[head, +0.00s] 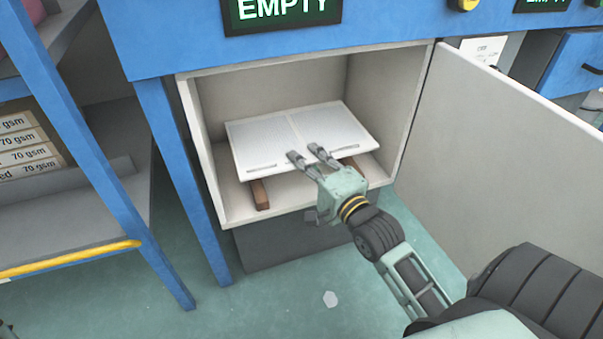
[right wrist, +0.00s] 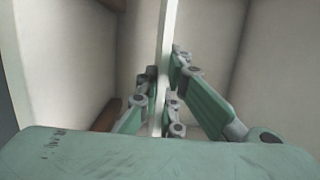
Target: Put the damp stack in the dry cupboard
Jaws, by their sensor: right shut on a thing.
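The stack (head: 265,138) is a flat white sheaf like an open spread, inside the open cupboard (head: 213,189). It lies over brown wooden strips (head: 261,194) on the cupboard floor. My right gripper (head: 305,156) reaches in from the front and is shut on the stack's near edge. In the right wrist view the stack (right wrist: 168,40) shows edge-on as a thin white strip between the fingers (right wrist: 160,95). Whether the stack rests fully on the strips or is held just above them I cannot tell. My left gripper is not in view.
The cupboard door (head: 500,130) stands open at the right. A sign reading EMPTY (head: 282,12) is above the cupboard. A blue-framed shelf at the left holds boxes marked 70 gsm (head: 30,157).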

